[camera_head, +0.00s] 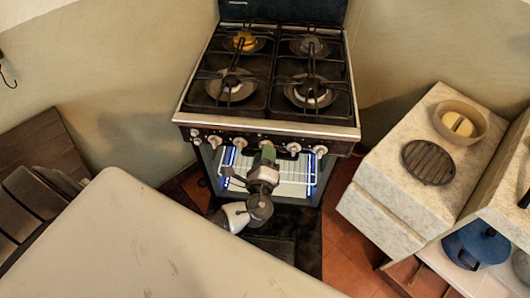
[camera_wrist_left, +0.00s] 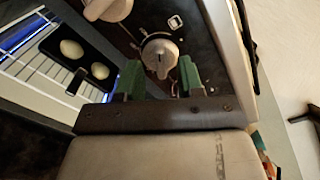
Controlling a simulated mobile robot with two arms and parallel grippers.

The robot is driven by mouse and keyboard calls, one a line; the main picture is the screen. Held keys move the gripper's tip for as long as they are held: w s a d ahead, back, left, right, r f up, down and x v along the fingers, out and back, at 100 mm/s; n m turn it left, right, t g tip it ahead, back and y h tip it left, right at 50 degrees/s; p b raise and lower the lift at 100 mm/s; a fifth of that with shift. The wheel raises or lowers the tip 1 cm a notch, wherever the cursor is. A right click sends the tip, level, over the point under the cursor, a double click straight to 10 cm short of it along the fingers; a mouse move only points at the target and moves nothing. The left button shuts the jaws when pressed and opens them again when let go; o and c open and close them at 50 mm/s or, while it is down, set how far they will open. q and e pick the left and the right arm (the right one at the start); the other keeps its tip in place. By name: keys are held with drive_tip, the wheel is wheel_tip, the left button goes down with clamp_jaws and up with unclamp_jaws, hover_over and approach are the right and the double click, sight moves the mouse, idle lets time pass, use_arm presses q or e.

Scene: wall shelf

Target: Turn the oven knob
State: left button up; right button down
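The oven (camera_head: 240,180) stands against the back wall, with a row of pale round knobs along its front panel. My left gripper (camera_head: 266,152) is at the middle of that row and covers the panel there. In the left wrist view my left gripper (camera_wrist_left: 161,73) is open, with one green finger on each side of a knob (camera_wrist_left: 160,56). The knob lies between and slightly beyond the fingertips; I cannot tell whether they touch it. Another knob (camera_wrist_left: 107,8) is at the top left of that view. My right gripper is not in view.
The stove top (camera_head: 270,75) has black grates above the panel. Behind the lit oven door, a dark tray (camera_wrist_left: 75,55) with pale round items shows. A marble counter (camera_head: 395,165) with a bowl (camera_head: 461,122) and a trivet (camera_head: 428,162) is at right. A blue pot (camera_head: 476,245) is lower right.

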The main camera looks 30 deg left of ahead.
use_arm(q)
drive_tip(key=shift+w, duration=0.25)
clamp_jaws()
drive_tip(key=shift+f, duration=0.1)
use_arm(e)
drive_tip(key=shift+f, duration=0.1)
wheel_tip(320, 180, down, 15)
drive_tip(key=b, duration=1.6)
use_arm(q)
drive_tip(key=n, duration=1.4)
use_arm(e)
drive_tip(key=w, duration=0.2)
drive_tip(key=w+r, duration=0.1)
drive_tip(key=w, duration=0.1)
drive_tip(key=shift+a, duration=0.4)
